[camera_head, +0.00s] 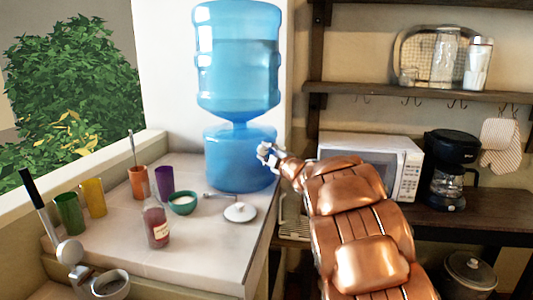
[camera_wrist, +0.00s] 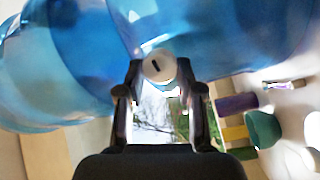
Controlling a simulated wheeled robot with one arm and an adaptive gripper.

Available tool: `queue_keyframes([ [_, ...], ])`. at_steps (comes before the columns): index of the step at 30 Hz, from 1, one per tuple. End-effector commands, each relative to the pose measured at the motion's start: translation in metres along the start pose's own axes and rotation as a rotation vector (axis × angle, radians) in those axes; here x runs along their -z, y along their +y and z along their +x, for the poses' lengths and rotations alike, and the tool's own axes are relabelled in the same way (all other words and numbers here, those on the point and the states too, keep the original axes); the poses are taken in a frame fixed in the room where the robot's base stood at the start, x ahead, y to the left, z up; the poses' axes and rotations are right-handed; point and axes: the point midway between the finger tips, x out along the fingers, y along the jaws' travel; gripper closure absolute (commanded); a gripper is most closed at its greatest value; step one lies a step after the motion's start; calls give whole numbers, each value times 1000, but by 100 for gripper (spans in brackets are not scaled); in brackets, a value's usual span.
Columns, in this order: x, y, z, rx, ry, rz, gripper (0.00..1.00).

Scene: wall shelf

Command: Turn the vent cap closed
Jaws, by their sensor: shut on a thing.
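The vent cap (camera_wrist: 160,67) is a small white round cap with a short dark mark on its face. In the wrist view it sits between my fingertips, against the blue water jug (camera_wrist: 195,40). In the head view the jug (camera_head: 237,60) stands as two stacked blue bulges at the back of the counter. My gripper (camera_head: 266,152) reaches the right side of the lower bulge; its fingers also show in the wrist view (camera_wrist: 158,78). It is shut on the cap. The cap's far side and the finger contact are partly hidden.
On the white counter (camera_head: 200,262) stand a bottle (camera_head: 156,222), a green bowl (camera_head: 183,203), a white lid (camera_head: 240,212) and several coloured cups.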

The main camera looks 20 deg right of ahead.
Motion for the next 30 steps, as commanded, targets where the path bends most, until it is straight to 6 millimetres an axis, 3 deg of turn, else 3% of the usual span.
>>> queue_keyframes([
  [2,0,0,0,0,0,0,99],
  [3,0,0,0,0,0,0,62],
  [10,0,0,0,0,0,0,39],
  [22,0,0,-4,0,-1,-1,39],
  [30,0,1,-37,-1,-3,-2,39],
])
